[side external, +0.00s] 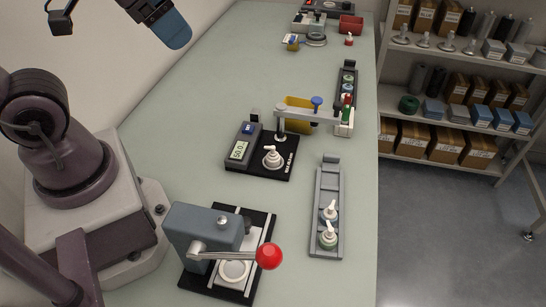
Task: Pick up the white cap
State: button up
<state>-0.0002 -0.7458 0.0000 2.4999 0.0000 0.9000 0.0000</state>
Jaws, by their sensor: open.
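Several white nozzle-topped parts are in view, and I cannot tell for sure which is the white cap. A third white one (271,157) stands on the black plate of a device with a display (240,149). My gripper's fingers cannot be made out. A blue and black part (165,24) hangs at the top left, and I cannot tell what it is.
A lever press (204,232) with a red ball handle (269,256) stands at the front, a white ring (233,270) under it. A second tray with small parts (347,90), a yellow bin (297,102) and a red bin (351,25) lie farther back. The table's left middle is clear.

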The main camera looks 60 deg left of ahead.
jog(key=w+f+m+g, duration=0.2)
jog(key=w+f+g, duration=0.4)
jog(key=f, duration=0.4)
jog(key=m, duration=0.5)
send_over(273, 147)
notch_tip(273, 147, down, 11)
jog(key=f, duration=0.7)
jog(key=shift+w+d, duration=0.1)
jog(key=shift+d, duration=0.1)
jog(key=shift+a+f, duration=0.2)
jog(key=shift+f, duration=2.55)
jog(key=c, duration=0.8)
